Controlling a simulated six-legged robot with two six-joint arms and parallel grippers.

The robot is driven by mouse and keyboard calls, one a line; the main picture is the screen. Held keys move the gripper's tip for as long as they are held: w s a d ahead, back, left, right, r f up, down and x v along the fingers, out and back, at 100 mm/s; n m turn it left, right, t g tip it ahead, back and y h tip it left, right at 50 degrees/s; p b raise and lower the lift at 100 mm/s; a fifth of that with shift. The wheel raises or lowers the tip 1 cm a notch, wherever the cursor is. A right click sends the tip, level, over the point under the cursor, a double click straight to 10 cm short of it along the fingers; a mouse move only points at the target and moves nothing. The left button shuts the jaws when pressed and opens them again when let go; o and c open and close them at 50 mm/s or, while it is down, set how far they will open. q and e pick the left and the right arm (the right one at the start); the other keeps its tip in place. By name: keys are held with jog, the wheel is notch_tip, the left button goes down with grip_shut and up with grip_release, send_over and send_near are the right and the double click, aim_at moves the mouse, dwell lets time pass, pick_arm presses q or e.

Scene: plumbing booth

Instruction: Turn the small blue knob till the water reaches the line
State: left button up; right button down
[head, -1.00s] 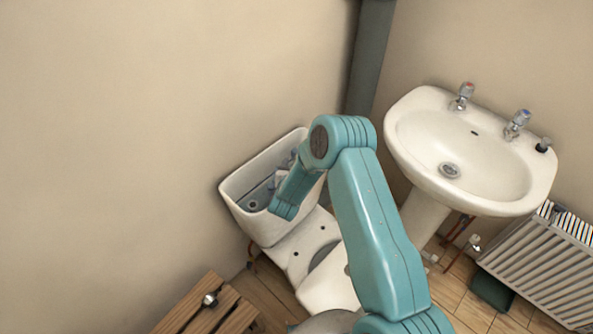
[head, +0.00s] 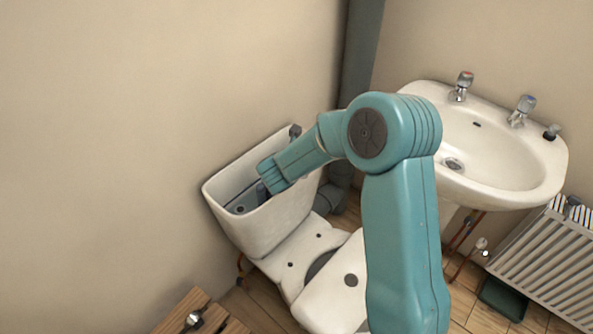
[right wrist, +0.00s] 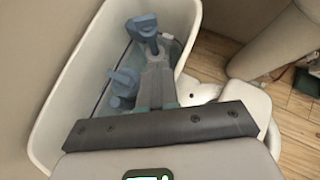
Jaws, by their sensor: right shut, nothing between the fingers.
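The open white cistern (head: 262,228) stands behind the toilet bowl, against the wall. In the right wrist view, one blue fitting (right wrist: 143,25) lies just beyond my fingertips, and another blue part (right wrist: 122,84) stands left of the fingers. I cannot tell which is the small blue knob. My right gripper (right wrist: 154,58) is shut and empty, pointing into the cistern; whether it touches the fitting is unclear. In the head view my arm hides most of this gripper. The water surface and the line cannot be made out. My left gripper is not in view.
A white basin (head: 490,150) with two taps is at the right, above copper pipes. A radiator (head: 545,255) stands at the far right. A grey pipe (head: 358,90) runs down the corner. A slatted wooden stool (head: 205,318) is at the bottom.

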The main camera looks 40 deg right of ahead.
jog(key=shift+a+y, duration=0.25)
jog(key=shift+y, duration=0.05)
pick_arm(q)
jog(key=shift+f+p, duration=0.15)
jog(key=shift+p, duration=0.4)
pick_arm(e)
jog(key=w+d+r+x, duration=0.1)
jog(key=r+x, duration=0.1)
jog(key=x, duration=1)
jog(key=shift+w+d, duration=0.35)
jog(key=shift+d, duration=0.1)
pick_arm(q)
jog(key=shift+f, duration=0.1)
